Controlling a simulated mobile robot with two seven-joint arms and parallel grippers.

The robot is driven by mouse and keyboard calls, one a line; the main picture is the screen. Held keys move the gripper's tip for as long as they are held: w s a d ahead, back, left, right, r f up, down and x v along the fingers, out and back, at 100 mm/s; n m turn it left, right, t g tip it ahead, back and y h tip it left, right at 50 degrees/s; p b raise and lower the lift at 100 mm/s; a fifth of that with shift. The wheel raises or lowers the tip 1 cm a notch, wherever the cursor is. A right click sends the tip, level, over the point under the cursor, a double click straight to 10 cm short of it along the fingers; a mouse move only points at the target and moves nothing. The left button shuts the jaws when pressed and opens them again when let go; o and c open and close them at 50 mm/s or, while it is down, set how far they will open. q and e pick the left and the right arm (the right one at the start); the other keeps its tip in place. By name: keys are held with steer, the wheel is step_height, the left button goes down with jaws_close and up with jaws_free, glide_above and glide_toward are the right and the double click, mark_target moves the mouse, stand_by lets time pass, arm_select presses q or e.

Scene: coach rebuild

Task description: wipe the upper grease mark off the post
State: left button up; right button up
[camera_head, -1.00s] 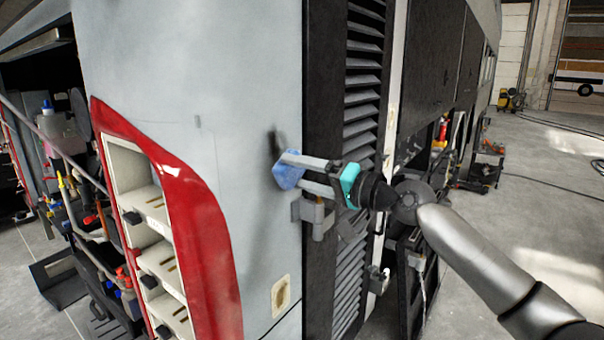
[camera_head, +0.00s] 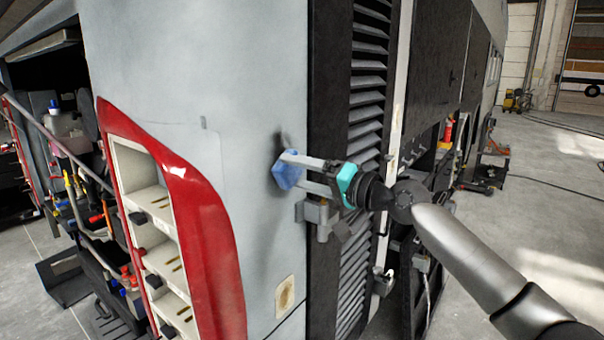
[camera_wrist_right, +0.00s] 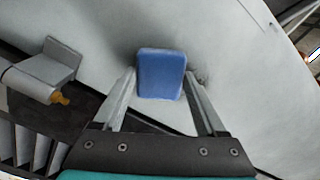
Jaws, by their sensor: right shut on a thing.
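The post is the pale grey corner panel (camera_head: 200,80) of the coach. A dark grease smudge (camera_head: 281,138) shows on it just above a blue wiping block (camera_head: 287,170). My right gripper (camera_head: 293,173) is shut on the block, which is against or very near the panel; exact contact is hard to tell. In the right wrist view, the blue block (camera_wrist_right: 161,73) sits between the two fingers (camera_wrist_right: 160,90), with a dark smudge (camera_wrist_right: 203,76) on the panel beside it. Part of the panel behind the block is hidden. My left gripper is not in view.
A metal hinge bracket (camera_head: 318,214) sticks out just below the gripper. A black louvred grille (camera_head: 365,120) is right of the post. A red trim with open shelves (camera_head: 205,215) is at left. A beige patch (camera_head: 285,297) lies lower down. Open floor is at right.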

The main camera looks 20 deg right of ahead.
steer(key=shift+w+a, duration=0.2)
step_height(320, 180, up, 4)
steer(key=p, duration=0.3)
steer(key=shift+s+d+f, duration=0.1)
steer(key=shift+f, duration=0.15)
steer(key=shift+r+p, duration=2.05)
steer(key=shift+r, duration=1.3)
steer(key=shift+f+b, duration=3.75)
steer(key=shift+f, duration=1.45)
